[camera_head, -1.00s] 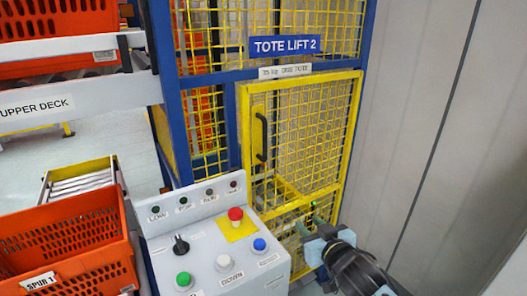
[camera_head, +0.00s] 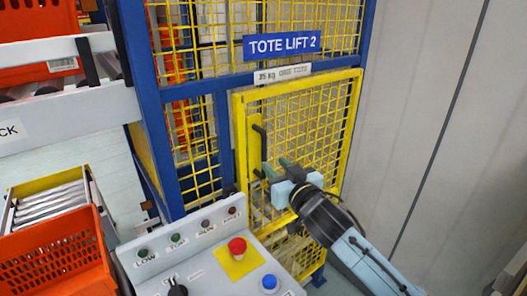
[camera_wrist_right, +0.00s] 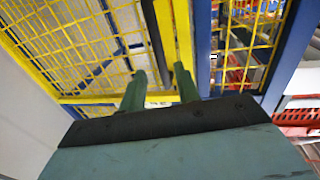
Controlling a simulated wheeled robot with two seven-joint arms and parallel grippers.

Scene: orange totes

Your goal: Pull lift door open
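The lift door (camera_head: 355,100) is a yellow-framed mesh door under the "TOTE LIFT 2" sign. It looks shut. Its black vertical handle (camera_head: 263,140) is on the left side of the door. My right gripper (camera_head: 274,168) is at the handle's lower part, with its greenish fingers pointing left toward it. In the right wrist view the two fingers (camera_wrist_right: 160,88) are apart. The dark handle bar (camera_wrist_right: 153,35) runs down toward the gap between them. I cannot tell whether the fingers touch it. My left gripper is not in view.
A grey control panel (camera_head: 200,255) with a red button (camera_head: 237,247) stands in front of the lift, below my right gripper. An orange tote (camera_head: 55,255) is at the lower left. A grey wall (camera_head: 440,130) is close on the right. Blue posts (camera_head: 150,110) frame the lift.

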